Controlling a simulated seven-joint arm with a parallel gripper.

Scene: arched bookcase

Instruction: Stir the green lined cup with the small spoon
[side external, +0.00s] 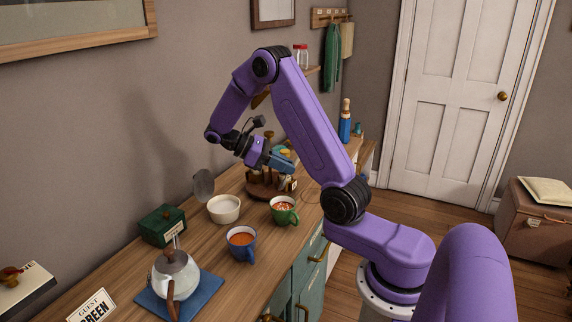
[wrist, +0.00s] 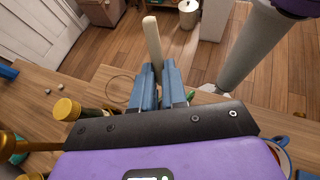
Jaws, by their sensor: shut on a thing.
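A green mug (side external: 284,216) with an orange drink and pale bits on top stands near the table's front edge in the side view. A blue mug (side external: 243,254) with an orange-brown drink stands left of it. I cannot make out a green lining in either. My gripper (side external: 284,158) is above the round wooden stand (side external: 267,190), behind the green mug and apart from both mugs. In the wrist view my gripper (wrist: 160,75) is shut on a pale wooden stick (wrist: 152,42), perhaps the small spoon. Its other end is hidden behind the fingers.
A cream bowl (side external: 224,209), a grey oval piece (side external: 203,184), a green box (side external: 162,226) and a teapot (side external: 174,277) on a blue mat (side external: 205,292) stand on the left. A blue bottle (side external: 345,125) stands at the far end. Part of a guest card (side external: 92,307) shows in front.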

